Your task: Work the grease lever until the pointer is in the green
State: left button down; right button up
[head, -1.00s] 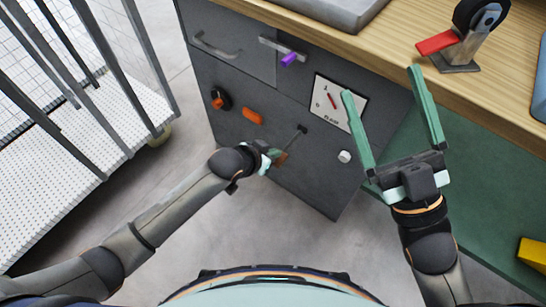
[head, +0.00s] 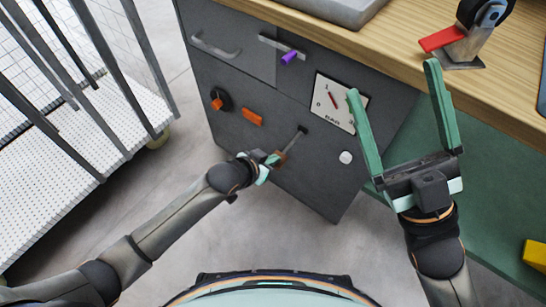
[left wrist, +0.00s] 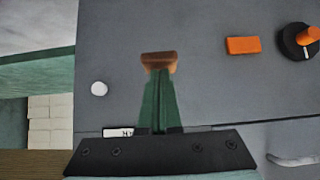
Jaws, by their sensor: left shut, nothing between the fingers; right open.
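The grease lever is a thin rod from the dark cabinet front, with a brown handle (head: 280,159) angled down and left. The handle also shows in the left wrist view (left wrist: 158,60). My left gripper (head: 270,162) is shut and empty, its green fingertips (left wrist: 158,75) right at the handle; I cannot tell whether they touch. The white gauge (head: 322,90) sits above and right of the lever, with a red pointer (head: 334,100) near its middle. I cannot make out a green zone. My right gripper (head: 400,115) is open and empty, its left finger partly covering the gauge's right edge.
The cabinet front also bears an orange block (head: 252,117), a dark knob with an orange grip (head: 217,101), a purple-handled part (head: 289,57) and a white button (head: 346,157). A red-handled device (head: 455,45) stands on the wooden worktop. A white cart (head: 60,170) is at left.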

pick_arm(q)
notch_tip(320, 180, down, 8)
jog(key=t+h+b, duration=0.1)
jog(key=b, duration=0.2)
jog(key=shift+w+d+f+t, duration=0.15)
jog(key=shift+w+f+t, duration=0.05)
jog(key=shift+t, duration=0.1)
pick_arm(e)
jog(key=f, duration=0.4)
jog(key=shift+s+a+m, duration=0.1)
jog(key=shift+a+m, duration=0.2)
jog(key=shift+r, duration=0.1)
